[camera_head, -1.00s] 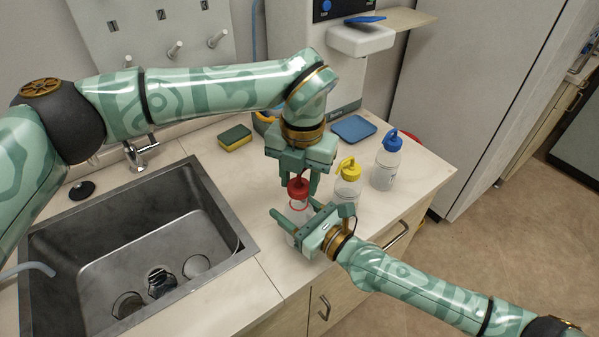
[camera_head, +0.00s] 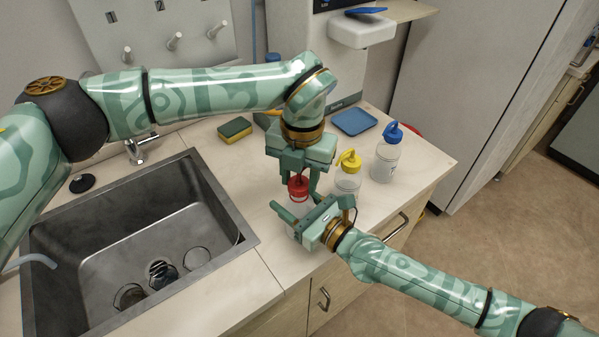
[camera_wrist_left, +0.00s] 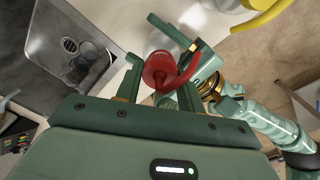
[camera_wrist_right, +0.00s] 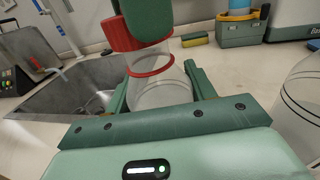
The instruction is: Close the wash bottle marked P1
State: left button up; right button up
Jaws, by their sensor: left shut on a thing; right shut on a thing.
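The red cap (camera_head: 298,187) is between the fingers of my left gripper (camera_head: 298,184), which points down and is shut on it. The cap also shows in the left wrist view (camera_wrist_left: 160,70). Below it is a clear bottle (camera_wrist_right: 158,90) with a red ring at its upper part, seen between the fingers of my right gripper (camera_wrist_right: 158,88). That gripper is shut on the bottle from the side. In the right wrist view a left finger and the cap cover the bottle's top, so I cannot tell whether the cap is seated. No P1 mark is readable.
A yellow-capped bottle (camera_head: 348,178) stands close to the right of my grippers. A blue-capped bottle (camera_head: 386,160) stands beyond it. A sponge (camera_head: 235,129) and a blue tray (camera_head: 354,122) lie behind. The sink (camera_head: 150,235) is at left.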

pick_arm(q)
jog(key=shift+f, duration=0.55)
dwell(0.4)
